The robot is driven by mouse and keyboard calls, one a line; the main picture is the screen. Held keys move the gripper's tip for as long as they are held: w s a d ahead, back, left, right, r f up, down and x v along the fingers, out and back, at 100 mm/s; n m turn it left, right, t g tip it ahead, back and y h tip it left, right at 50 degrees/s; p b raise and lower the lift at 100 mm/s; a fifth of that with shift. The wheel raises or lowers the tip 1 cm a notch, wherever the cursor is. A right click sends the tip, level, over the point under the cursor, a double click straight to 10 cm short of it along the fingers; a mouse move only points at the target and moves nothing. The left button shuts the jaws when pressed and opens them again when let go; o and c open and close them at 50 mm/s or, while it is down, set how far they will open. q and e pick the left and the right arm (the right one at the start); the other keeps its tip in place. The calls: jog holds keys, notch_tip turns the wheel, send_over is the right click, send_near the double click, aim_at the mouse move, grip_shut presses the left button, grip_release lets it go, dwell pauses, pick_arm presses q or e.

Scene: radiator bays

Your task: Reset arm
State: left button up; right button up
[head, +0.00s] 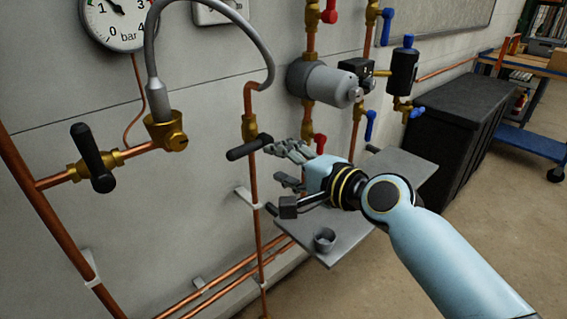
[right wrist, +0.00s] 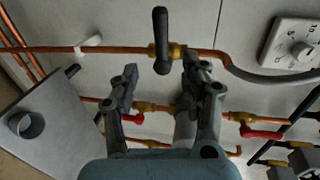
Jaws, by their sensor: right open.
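My right gripper (head: 278,180) reaches in from the right of the head view, in front of the middle copper pipe. Its jaws are open and nothing shows between them. A black valve lever (head: 248,148) on this pipe lies just beyond the upper finger. In the right wrist view the same lever (right wrist: 161,40) stands ahead of the open gripper (right wrist: 162,74), on a brass valve, apart from the fingers as far as I can tell. My right arm (head: 440,250) is stretched out toward the wall. My left gripper is in neither view.
A grey shelf (head: 335,242) with a small grey cup (head: 324,240) lies below my right gripper. A grey hose (head: 228,32) loops to a brass fitting at left, near another black-handled valve (head: 92,158). A black chest (head: 455,130) and a blue cart (head: 530,143) stand at right.

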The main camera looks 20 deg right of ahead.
dwell(0.4)
jog(key=s+d+f+n+g+h+b, duration=0.1)
jog(key=s+d+f+g, duration=0.15)
jog(key=s+f, duration=0.7)
jog(key=s+d+f+n+g+h, duration=0.1)
jog(key=s+d+f+g+h, duration=0.2)
jog(key=f, duration=1.2)
jog(key=s+d+f+n+g+b, duration=0.1)
jog(key=s+f+n+g, duration=0.1)
jog(key=s+f, duration=0.8)
jog(key=s+d+f+n+g, duration=0.2)
jog(key=s+f, duration=0.3)
jog(key=s, duration=0.4)
jog(key=s+d+f+n+g+h, duration=0.1)
jog(key=s+d+f+n+g, duration=0.1)
jog(key=s+f+n, duration=0.3)
jog(key=s+d+f+n+g+h, duration=0.1)
jog(key=s+f, duration=0.4)
jog(key=s, duration=0.8)
jog(key=shift+s+d+f+n+g, duration=0.35)
jog(key=shift+d+n+g, duration=0.25)
jog(key=shift+n, duration=0.6)
